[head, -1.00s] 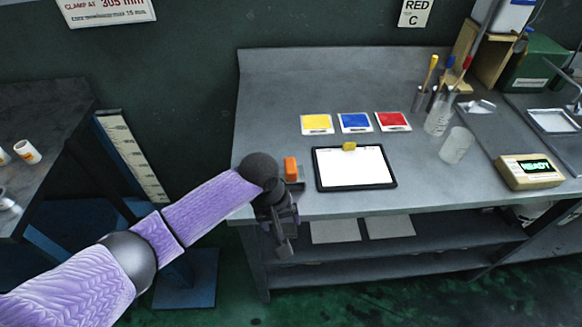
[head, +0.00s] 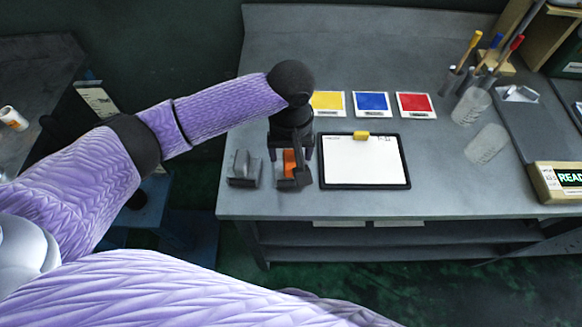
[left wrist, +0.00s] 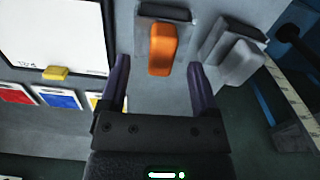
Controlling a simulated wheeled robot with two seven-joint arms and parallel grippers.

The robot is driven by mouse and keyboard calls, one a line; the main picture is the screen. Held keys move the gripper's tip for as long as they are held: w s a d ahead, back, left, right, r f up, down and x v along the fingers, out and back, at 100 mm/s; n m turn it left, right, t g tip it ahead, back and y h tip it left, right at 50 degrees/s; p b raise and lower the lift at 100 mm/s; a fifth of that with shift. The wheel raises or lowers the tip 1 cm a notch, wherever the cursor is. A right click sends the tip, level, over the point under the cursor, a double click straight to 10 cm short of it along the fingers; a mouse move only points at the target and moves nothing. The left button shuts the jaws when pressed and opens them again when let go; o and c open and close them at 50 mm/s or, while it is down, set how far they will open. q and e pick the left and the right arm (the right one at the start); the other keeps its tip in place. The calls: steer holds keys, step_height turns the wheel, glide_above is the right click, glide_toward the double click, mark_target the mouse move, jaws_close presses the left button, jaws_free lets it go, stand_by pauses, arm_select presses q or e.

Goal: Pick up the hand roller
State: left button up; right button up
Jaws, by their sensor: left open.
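The orange-handled tool (head: 289,162), which I take for the hand roller, rests on a small dark holder near the bench's front left edge. In the left wrist view its orange handle (left wrist: 161,49) shows ahead of the fingers, roughly between their tips. My left gripper (head: 290,157) points down over it, open and empty; the wrist view shows both fingers (left wrist: 158,72) apart. I see no finger clearly touching the handle. The gripper partly hides the tool in the head view. My right gripper is out of view.
A grey tool on a similar holder (head: 243,169) stands just left of the orange one. A clipboard (head: 365,183) with a yellow clip lies close to the right. Yellow, blue (head: 371,104) and red cards lie behind. Clear cups (head: 487,144) stand further right.

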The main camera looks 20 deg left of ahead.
mark_target(290, 159)
arm_select(q)
step_height(290, 159, down, 4)
steer(key=shift+a+r+b, duration=0.1)
steer(key=shift+a+b, duration=0.05)
steer(key=shift+b, duration=0.35)
steer(key=shift+r, duration=0.1)
jaws_close()
